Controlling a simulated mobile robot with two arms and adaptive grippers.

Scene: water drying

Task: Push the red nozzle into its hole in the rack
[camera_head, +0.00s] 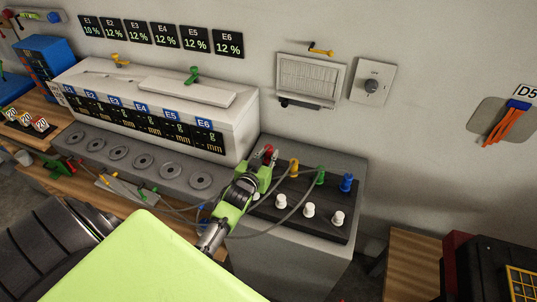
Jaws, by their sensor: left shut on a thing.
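The rack (352,222) is a grey block with a dark top, right of the long white machine. Yellow (294,167), green (320,177) and blue (347,183) nozzles stand upright in a row along its back. My left gripper (266,160) reaches over the rack's left end, shut on the red nozzle (268,149), at the left end of that row. The gripper hides the nozzle's lower part and its hole, so I cannot tell how deep it sits. My right gripper is out of view.
White knobs (308,210) stand along the rack's front. Grey hoses (285,218) loop around my left gripper. The white machine (235,112) with round grey plates (118,153) is close on the left. A wall stands behind the rack.

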